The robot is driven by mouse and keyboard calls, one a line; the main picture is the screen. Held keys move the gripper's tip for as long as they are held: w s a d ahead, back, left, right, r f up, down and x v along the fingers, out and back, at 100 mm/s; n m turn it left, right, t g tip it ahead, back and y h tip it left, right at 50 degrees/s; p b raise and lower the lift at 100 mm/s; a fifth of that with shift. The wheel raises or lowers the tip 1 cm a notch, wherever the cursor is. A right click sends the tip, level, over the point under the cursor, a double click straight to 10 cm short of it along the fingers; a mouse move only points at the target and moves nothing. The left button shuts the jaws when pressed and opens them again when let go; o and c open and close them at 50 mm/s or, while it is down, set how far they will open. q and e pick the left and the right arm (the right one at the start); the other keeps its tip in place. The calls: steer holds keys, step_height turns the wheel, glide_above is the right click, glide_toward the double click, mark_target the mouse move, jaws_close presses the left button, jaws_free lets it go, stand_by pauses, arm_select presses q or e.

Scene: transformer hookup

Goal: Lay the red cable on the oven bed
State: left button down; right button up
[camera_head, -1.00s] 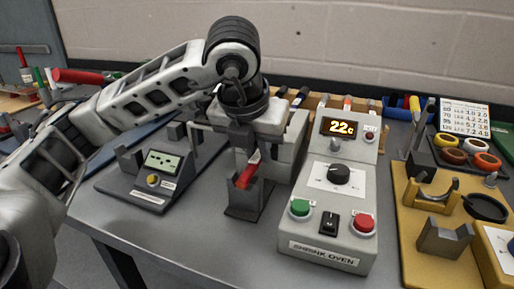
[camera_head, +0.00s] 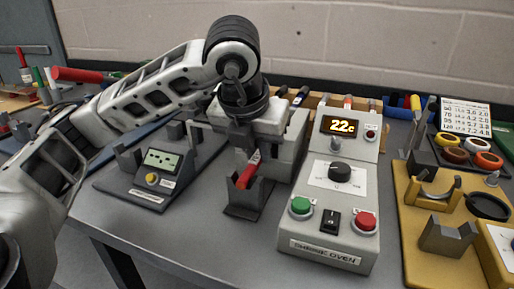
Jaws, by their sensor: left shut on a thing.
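The red cable (camera_head: 251,171) shows as a short red length below my left gripper (camera_head: 248,146). My left gripper points down and is shut on the cable. The cable's lower end sits at a dark grey notched holder (camera_head: 242,203) in front of the shrink oven's left side; I cannot tell whether it touches. The shrink oven (camera_head: 330,215) has a display reading 22c, a black dial, and green and red buttons. The oven bed is not clearly seen; a grey block (camera_head: 290,150) behind the gripper is partly hidden by it. My right gripper is not in view.
A grey tester (camera_head: 160,170) with a small green screen stands left of the holder. A yellow fixture board (camera_head: 415,250) is at the right, with tape rolls (camera_head: 453,156) behind it. The table front (camera_head: 185,235) between tester and oven is clear.

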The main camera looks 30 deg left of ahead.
arm_select(q)
steer(key=c, duration=1.3)
jaws_free()
steer(key=shift+r+p, duration=2.45)
steer(key=shift+r, duration=1.1)
steer(key=shift+f, duration=0.1)
